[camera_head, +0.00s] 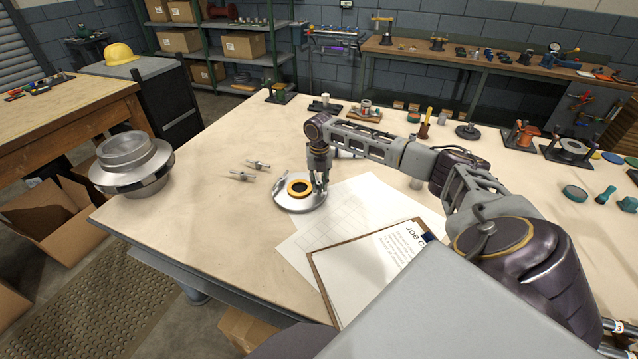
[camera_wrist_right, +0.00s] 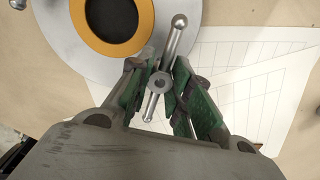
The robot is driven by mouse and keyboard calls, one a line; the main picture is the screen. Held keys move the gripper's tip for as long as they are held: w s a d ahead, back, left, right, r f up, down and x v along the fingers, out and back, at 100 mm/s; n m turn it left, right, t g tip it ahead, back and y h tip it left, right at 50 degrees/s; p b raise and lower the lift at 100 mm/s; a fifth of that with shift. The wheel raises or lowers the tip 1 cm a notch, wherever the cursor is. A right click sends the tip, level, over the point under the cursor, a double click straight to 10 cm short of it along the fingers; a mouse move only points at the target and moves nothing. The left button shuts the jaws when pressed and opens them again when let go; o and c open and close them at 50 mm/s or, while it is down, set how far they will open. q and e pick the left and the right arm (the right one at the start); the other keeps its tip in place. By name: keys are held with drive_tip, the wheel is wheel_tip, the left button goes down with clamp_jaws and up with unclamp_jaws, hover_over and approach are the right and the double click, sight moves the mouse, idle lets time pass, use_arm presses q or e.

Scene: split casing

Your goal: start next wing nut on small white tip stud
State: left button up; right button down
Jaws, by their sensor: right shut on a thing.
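The round grey casing part (camera_head: 298,206) lies on the table with an orange ring (camera_head: 299,195) around its dark middle. My right gripper (camera_head: 319,186) points down over the casing's right rim. In the right wrist view its green-padded fingers (camera_wrist_right: 158,82) are shut on a wing nut (camera_wrist_right: 178,38), a hub with a hole and two ball-ended arms. The orange ring (camera_wrist_right: 77,22) lies beside it. I cannot make out the small white tip stud or whether the nut touches it. Two loose wing nuts (camera_head: 258,165) (camera_head: 242,176) lie left of the casing. My left gripper is out of view.
Paper sheets (camera_head: 345,200) and a clipboard (camera_head: 370,265) lie right and in front of the casing. A large stepped silver part (camera_head: 130,178) stands at the table's left edge. Several tools and parts line the back and right. The table's left middle is mostly clear.

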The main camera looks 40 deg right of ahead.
drive_tip(key=shift+f, duration=0.2)
idle(0.6)
drive_tip(key=shift+f, duration=0.35)
idle(0.4)
